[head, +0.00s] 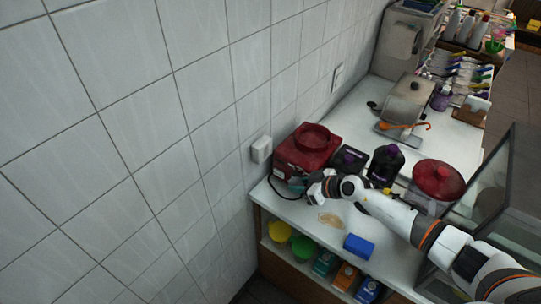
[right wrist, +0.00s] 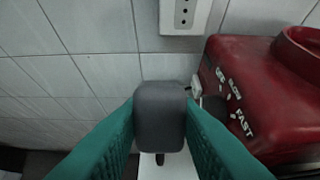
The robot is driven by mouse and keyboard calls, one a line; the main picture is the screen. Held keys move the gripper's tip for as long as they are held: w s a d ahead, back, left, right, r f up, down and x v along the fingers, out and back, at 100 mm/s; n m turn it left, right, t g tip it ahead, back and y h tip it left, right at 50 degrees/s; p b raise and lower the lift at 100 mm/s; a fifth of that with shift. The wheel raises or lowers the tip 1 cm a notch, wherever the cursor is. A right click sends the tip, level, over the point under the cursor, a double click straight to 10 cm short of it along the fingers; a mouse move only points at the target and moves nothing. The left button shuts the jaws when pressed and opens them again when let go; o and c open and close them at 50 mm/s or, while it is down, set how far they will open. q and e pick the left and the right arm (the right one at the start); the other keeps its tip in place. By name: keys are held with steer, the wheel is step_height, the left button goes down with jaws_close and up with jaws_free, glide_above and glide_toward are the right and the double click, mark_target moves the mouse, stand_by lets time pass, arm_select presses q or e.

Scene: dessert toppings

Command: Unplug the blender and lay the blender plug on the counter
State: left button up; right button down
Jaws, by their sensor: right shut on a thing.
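The red blender base (head: 308,150) stands on the counter (head: 300,212) against the tiled wall. It also shows at the right of the right wrist view (right wrist: 265,85), with speed labels on its front. My right gripper (head: 303,184) is in front of the base, low over the counter's near left end. In the right wrist view its teal fingers are shut on the dark grey blender plug (right wrist: 160,115). The white wall outlet (head: 262,149) shows above the plug in the right wrist view (right wrist: 185,14), and the plug is apart from it. My left gripper is not in view.
Black bottles (head: 385,165) and a red-lidded container (head: 438,180) stand right of the base. A blue sponge (head: 358,246) and a tan stain (head: 331,218) are on the front counter. A glass case (head: 505,200) stands at right. Bare counter lies around the stain.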

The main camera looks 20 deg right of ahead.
steer(key=shift+f+b, duration=3.2)
steer(key=shift+f, duration=2.8)
steer(key=c, duration=0.6)
jaws_free()
